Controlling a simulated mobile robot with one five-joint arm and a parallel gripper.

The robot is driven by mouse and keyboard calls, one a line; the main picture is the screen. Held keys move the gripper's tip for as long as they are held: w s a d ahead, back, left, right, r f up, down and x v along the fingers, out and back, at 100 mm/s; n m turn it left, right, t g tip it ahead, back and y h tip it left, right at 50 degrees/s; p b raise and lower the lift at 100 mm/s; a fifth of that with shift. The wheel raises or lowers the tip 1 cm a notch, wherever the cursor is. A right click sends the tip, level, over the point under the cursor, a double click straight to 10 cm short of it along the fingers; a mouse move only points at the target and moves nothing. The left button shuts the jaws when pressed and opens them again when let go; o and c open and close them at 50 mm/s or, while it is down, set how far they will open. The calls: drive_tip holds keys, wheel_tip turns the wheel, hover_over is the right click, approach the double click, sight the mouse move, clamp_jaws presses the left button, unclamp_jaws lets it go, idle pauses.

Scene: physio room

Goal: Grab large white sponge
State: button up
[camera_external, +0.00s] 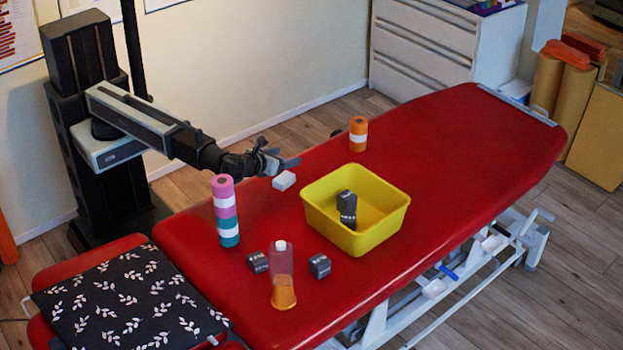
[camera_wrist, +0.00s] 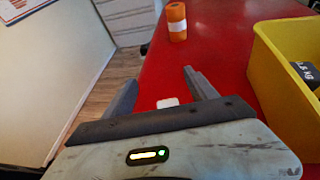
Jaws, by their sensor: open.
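A small white block that looks like the sponge (camera_external: 284,180) lies on the red treatment table, left of the yellow bin. My gripper (camera_external: 279,160) is open and empty, a little above the table, just above and behind the sponge in the external view. In the wrist view the sponge (camera_wrist: 168,103) shows between the two fingers of my gripper (camera_wrist: 158,88), nearer the right finger. Its near part is hidden behind the gripper body. It appears apart from the fingers.
The yellow bin (camera_external: 318,212) holds dark weights and stands right of the sponge. An orange roll (camera_external: 358,134) stands farther back. A pink, white and teal stack (camera_external: 225,210), a bottle (camera_external: 283,275) and dark weights (camera_external: 319,266) stand nearer. The red table (camera_external: 450,150) is clear at the far right.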

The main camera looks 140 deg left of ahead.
sight(288, 174)
drive_tip(key=shift+f+b, duration=2)
drive_tip(key=shift+f, duration=0.1)
wheel_tip(288, 174, down, 3)
drive_tip(key=b, duration=0.2)
drive_tip(key=shift+r+b, duration=0.15)
drive_tip(key=shift+b, duration=0.2)
drive_tip(key=shift+b+x, duration=0.6)
drive_tip(key=shift+x, duration=0.6)
drive_tip(key=shift+s+a, duration=0.1)
drive_tip(key=shift+a, duration=0.1)
drive_tip(key=c, duration=1.4)
